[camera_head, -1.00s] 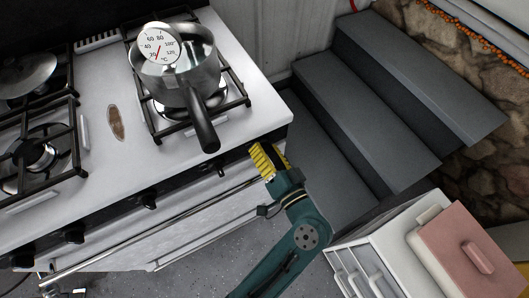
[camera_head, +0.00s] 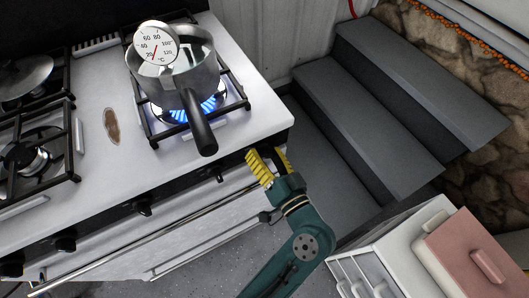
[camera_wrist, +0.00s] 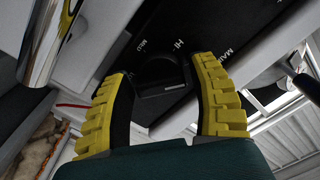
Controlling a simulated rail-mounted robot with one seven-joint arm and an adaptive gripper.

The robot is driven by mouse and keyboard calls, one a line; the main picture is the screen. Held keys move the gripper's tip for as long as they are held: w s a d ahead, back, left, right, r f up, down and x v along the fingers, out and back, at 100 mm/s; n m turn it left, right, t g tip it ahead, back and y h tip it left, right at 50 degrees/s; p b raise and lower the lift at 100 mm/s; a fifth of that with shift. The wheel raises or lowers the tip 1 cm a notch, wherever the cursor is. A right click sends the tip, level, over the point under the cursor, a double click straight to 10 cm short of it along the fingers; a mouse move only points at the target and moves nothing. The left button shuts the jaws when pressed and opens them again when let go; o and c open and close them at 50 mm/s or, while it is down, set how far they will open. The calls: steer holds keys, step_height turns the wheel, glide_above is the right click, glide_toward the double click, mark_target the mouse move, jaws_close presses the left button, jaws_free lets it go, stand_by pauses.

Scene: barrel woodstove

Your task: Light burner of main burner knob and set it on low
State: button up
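The main burner knob (camera_wrist: 158,72) is dark and sits on the black stove panel in the wrist view, with lettering such as "HI" and "MAIN" near it. My gripper (camera_wrist: 162,66) is open, its two yellow fingers on either side of the knob with gaps showing; contact cannot be told. In the head view my gripper (camera_head: 265,157) is at the stove's front right corner, where the knob is hidden. A blue flame (camera_head: 208,105) burns under a steel saucepan (camera_head: 178,76) on the right burner.
A dial thermometer (camera_head: 157,45) stands in the saucepan, whose black handle (camera_head: 200,125) points towards the front edge. A metal rail (camera_head: 150,235) runs below the knobs. Grey steps (camera_head: 390,100) and a white drawer cabinet (camera_head: 380,255) stand at the right.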

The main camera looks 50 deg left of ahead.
steer(key=s+d, duration=0.2)
steer(key=d, duration=0.9)
steer(key=shift+d, duration=0.4)
steer(key=shift+s, duration=0.1)
